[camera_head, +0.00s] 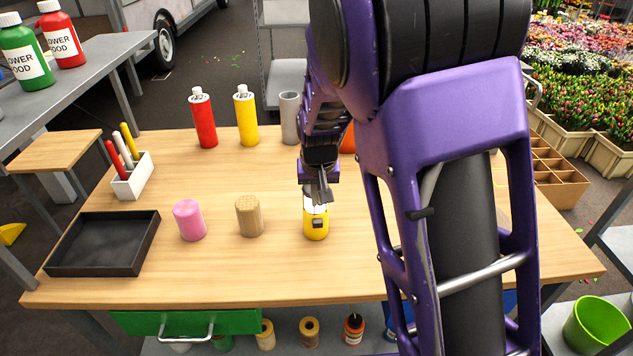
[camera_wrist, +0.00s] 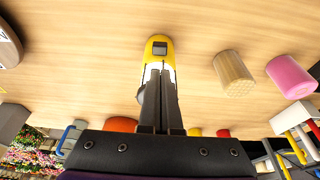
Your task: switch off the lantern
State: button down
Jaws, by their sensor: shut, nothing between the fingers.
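The lantern (camera_head: 316,224) stands upright on the wooden table, with a yellow body, a dark square patch on its front and a bright white upper part. In the wrist view the lantern (camera_wrist: 160,46) is at the top middle, its lower white part partly hidden behind my fingers. My gripper (camera_head: 321,200) points down at the lantern's top, in front of its white part. Its two fingers (camera_wrist: 161,78) are shut together with nothing between them. I cannot tell whether the fingertips touch the lantern.
A woven tan cylinder (camera_head: 249,216) and a pink cylinder (camera_head: 189,220) stand left of the lantern. A black tray (camera_head: 103,243) lies at the table's left front. A red bottle (camera_head: 203,120) and a yellow bottle (camera_head: 246,117) stand behind. My arm covers the table's right side.

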jog(key=x, duration=0.4)
jog(key=s+x, duration=0.1)
jog(key=x, duration=0.1)
jog(key=shift+f+b, duration=0.1)
jog(key=shift+b, duration=0.2)
jog(key=shift+s+f+b, duration=0.15)
jog(key=shift+f+b, duration=0.85)
jog(key=shift+f, duration=0.4)
jog(key=shift+r, duration=0.1)
jog(key=shift+r+p, duration=0.35)
jog(key=shift+p, duration=0.05)
notch_tip(320, 180, up, 13)
jog(key=p, duration=0.3)
send_over(317, 224)
jog(key=s, duration=0.3)
